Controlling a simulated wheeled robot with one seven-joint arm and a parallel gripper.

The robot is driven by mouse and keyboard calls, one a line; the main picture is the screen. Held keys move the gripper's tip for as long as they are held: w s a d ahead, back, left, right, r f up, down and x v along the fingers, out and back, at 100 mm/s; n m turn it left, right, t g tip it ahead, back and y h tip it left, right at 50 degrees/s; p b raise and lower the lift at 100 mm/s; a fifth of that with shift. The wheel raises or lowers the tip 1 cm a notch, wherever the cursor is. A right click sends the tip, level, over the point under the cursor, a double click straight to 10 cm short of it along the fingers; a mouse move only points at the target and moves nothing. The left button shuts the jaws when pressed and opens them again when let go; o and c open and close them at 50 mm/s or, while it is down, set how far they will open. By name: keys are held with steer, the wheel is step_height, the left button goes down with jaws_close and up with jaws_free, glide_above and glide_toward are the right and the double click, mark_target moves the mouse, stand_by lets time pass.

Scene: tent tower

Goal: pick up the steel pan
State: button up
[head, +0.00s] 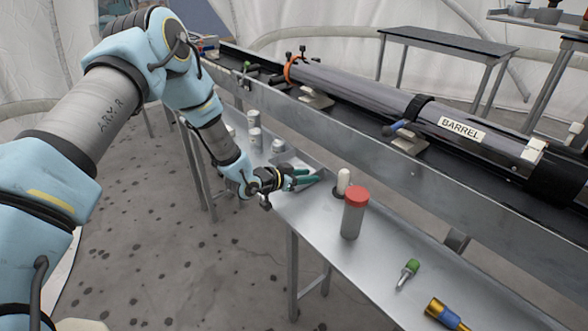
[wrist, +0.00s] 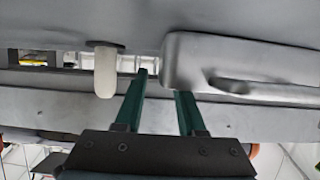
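The steel pan (wrist: 245,62) is a grey, shallow metal piece with a rounded rim, at the right of the wrist view. In the head view the pan (head: 300,162) lies on the narrow metal table, partly hidden behind my gripper (head: 303,180). My gripper (wrist: 163,85) has two green fingers, apart from each other. The pan's near end lies by the fingertips, and the right fingertip overlaps its edge. I cannot tell whether they touch.
A white rounded peg on a dark base (head: 343,181) stands close to my fingers. A red-capped grey cylinder (head: 354,215), a green-topped tool (head: 409,272) and a blue-yellow piece (head: 446,313) are nearer. The long barrel (head: 380,97) lies in a trough behind the table.

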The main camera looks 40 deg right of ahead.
steer(key=shift+d+f, duration=0.3)
steer(key=shift+d, duration=0.25)
jaws_close()
steer(key=shift+r, duration=0.1)
stand_by(0.9)
